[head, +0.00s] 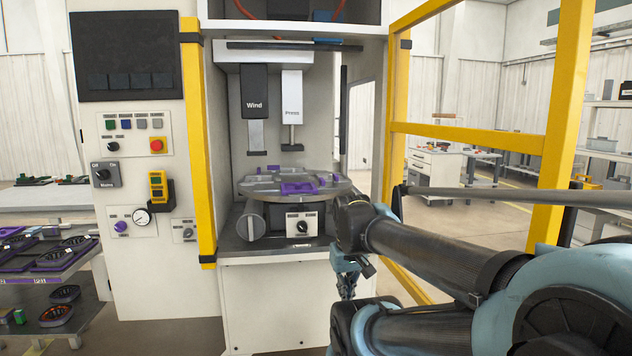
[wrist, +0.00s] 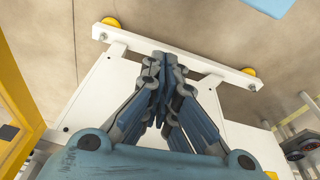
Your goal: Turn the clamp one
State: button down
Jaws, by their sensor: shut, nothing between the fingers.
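A white plate with a black rotary knob (head: 303,227) sits at the front of the machine, below the round turntable (head: 262,187); its lettering is too small to read. A purple fixture (head: 299,187) lies on the turntable. Another switch plate (head: 184,231) with a small knob is on the left panel; its label is unreadable too. I cannot tell which of these is clamp one. My gripper (head: 347,290) hangs low, right of and below the knob plate, in front of the white cabinet. In the wrist view my gripper (wrist: 160,62) is shut and empty, its fingertips together.
The yellow-framed door (head: 478,137) stands open at the right of the machine. The Wind (head: 254,90) and Press (head: 292,97) units hang above the turntable. The wrist view shows a white base bar (wrist: 215,68) and bare floor.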

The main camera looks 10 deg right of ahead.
jog(key=w+r+n+g+h, duration=0.1)
jog(key=w+r+n, duration=0.4)
jog(key=w+r, duration=0.65)
notch_tip(320, 180, up, 21)
jog(key=n+g+h, duration=0.1)
jog(key=n+h, duration=0.2)
jog(key=n, duration=0.9)
send_over(314, 186)
jog(key=a, duration=0.5)
jog(key=shift+s+x, duration=0.15)
jog(key=shift+x, duration=2.45)
jog(key=shift+s+x, duration=0.15)
jog(key=shift+x, duration=2.45)
jog(key=shift+s+d, duration=0.1)
jog(key=shift+d, duration=0.05)
